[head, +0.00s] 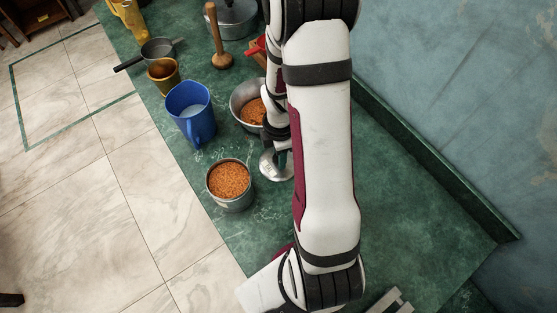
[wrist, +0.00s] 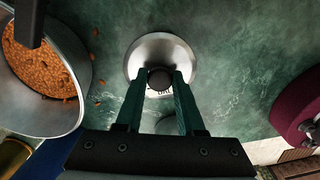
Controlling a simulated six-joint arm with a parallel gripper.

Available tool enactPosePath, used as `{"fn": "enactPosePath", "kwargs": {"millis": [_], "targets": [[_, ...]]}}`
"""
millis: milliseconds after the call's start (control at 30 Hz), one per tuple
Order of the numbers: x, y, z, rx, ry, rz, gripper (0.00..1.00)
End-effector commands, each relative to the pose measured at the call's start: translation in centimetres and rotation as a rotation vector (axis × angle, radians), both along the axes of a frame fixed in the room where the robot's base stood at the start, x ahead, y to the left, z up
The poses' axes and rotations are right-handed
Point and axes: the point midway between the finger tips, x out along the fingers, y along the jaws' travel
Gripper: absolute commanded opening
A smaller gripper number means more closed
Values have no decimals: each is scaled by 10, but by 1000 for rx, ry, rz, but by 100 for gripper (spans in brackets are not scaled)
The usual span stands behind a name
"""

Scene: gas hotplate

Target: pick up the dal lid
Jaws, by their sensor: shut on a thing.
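The dal lid (wrist: 160,48) is a round, shiny steel disc with a dark knob, in the upper middle of the wrist view. My gripper (wrist: 160,79) is shut on the lid's knob, with one green finger on each side. Part of a printed label shows just below the knob between the fingers. In the head view the lid (head: 272,168) is beside the open dal tin (head: 229,182), on its right and apart from it, and my arm partly hides it. I cannot tell whether the lid touches the counter.
A steel bowl with orange lentils (head: 243,97) stands close behind the lid, with loose lentils near it in the wrist view. A blue jug (head: 191,110), brass cup (head: 163,75), saucepan (head: 158,50) and wooden masher (head: 215,40) stand farther back. The green counter (head: 415,200) is clear at right.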

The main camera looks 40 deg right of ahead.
Motion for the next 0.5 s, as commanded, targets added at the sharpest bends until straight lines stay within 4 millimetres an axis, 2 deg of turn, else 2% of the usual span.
{"fn": "enactPosePath", "kwargs": {"millis": [367, 500], "targets": [[0, 0, 1, 0, -1, 0, 0], [1, 0, 12, -1, -3, -1, 0]]}}
